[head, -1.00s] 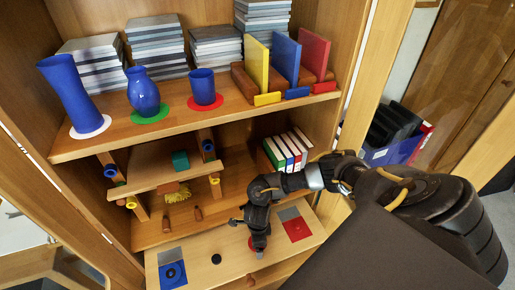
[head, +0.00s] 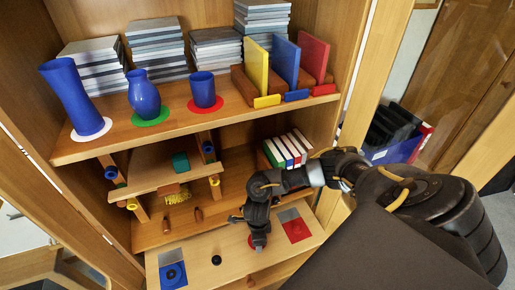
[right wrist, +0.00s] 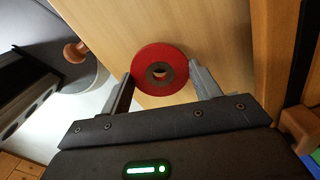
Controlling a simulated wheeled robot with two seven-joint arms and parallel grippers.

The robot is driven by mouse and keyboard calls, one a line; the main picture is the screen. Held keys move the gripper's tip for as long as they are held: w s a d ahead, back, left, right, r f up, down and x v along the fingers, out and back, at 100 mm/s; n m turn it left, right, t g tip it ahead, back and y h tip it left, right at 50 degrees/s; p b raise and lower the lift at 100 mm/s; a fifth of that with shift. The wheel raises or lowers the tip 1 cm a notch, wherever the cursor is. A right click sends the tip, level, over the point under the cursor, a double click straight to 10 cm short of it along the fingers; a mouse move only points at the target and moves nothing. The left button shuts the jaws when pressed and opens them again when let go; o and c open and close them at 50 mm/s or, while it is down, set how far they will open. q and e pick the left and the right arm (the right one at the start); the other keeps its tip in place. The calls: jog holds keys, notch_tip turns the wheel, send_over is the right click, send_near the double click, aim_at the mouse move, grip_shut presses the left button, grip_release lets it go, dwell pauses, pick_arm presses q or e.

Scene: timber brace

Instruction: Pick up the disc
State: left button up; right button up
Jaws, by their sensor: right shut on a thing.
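A red disc (right wrist: 160,52) with a dark ring and a hole at its middle sits between the fingers of my right gripper (right wrist: 160,76) in the right wrist view. The gripper is shut on the disc's edges from both sides. In the head view my right gripper (head: 258,246) points down at the pale lower board, and a sliver of the red disc (head: 251,240) shows beside the fingers. Whether the disc touches the board cannot be told. My left gripper is not in view.
The pale board (head: 230,245) also carries a blue square (head: 164,283) with a dark disc on it, a black knob (head: 216,260) and a red square (head: 297,231). A shelf with blue vases (head: 145,95) overhangs behind. A cabinet side post (head: 357,90) stands right.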

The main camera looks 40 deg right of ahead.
jog(key=shift+s+a+r+m+p, duration=0.35)
jog(key=shift+s+a+r+p, duration=1.45)
jog(key=shift+s, duration=2.4)
jog(key=shift+s+a+r+m+p, duration=0.35)
jog(key=shift+s+a+r+p, duration=0.45)
jog(key=shift+s+r, duration=2.7)
jog(key=w+d+f+m, duration=0.1)
jog(key=w+d+m, duration=0.2)
jog(key=d+m, duration=0.2)
jog(key=w+d+f+m, duration=0.2)
jog(key=d+m, duration=0.3)
jog(key=d, duration=0.4)
jog(key=w+d+f+m, duration=0.1)
jog(key=w+d+m, duration=0.3)
jog(key=d+m, duration=0.2)
jog(key=shift+w+d+f, duration=0.4)
jog(key=shift+d, duration=0.2)
jog(key=shift+f+m, duration=0.1)
jog(key=shift+m, duration=0.2)
jog(key=shift+p, duration=0.3)
